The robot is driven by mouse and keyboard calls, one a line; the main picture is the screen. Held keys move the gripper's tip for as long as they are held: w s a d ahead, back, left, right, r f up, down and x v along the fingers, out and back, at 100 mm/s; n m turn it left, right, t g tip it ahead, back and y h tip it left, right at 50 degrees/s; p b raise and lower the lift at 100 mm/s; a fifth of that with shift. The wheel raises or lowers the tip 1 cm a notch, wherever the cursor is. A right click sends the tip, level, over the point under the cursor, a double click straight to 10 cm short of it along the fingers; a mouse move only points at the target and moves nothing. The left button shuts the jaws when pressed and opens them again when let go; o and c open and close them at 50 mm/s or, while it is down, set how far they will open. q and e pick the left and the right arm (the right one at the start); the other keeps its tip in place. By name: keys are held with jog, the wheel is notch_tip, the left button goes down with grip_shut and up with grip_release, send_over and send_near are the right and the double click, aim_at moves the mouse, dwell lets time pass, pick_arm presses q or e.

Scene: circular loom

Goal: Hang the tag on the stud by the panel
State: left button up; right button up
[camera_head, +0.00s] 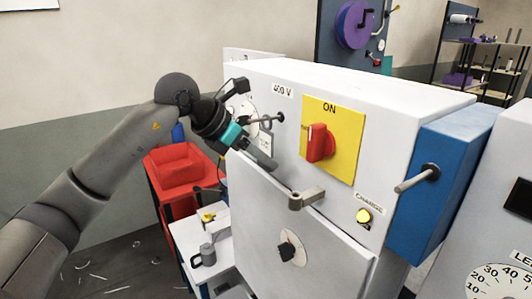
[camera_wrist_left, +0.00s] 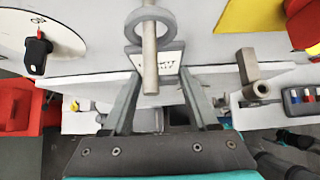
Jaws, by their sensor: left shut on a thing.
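The tag (camera_head: 265,143) is a small light plate with printed lettering and a grey ring at its top. My left gripper (camera_head: 262,158) is shut on the tag's plate, which shows between the two fingers in the left wrist view (camera_wrist_left: 157,61). The stud (camera_head: 278,117) sticks out of the white panel front (camera_head: 285,147). In the left wrist view the stud (camera_wrist_left: 150,75) crosses the ring's opening and passes in front of its lower rim, so the ring appears to be around the stud. I cannot tell whether they touch. My right gripper is not in view.
A red switch (camera_head: 319,143) on a yellow plate (camera_head: 344,115) is right of the stud. A grey bracket (camera_head: 306,199) juts out below. A blue box (camera_head: 440,185) with a rod is at the right. A red bin (camera_head: 178,165) and a small table stand left.

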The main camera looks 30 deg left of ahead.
pick_arm(q)
grip_shut()
jog(key=shift+s+a, duration=0.15)
jog(key=shift+s+a+r, duration=0.15)
jog(key=shift+s+r, duration=0.1)
jog(key=shift+s, duration=0.1)
jog(key=shift+s+a+f+b, duration=0.1)
jog(key=shift+s+a+b, duration=0.25)
jog(key=shift+b, duration=0.25)
jog(key=s+b, duration=0.1)
jog(key=s+a, duration=0.1)
jog(key=s+a+b, duration=0.1)
jog(key=shift+s+r+b, duration=0.3)
jog(key=shift+r, duration=0.1)
jog(key=shift+d, duration=0.1)
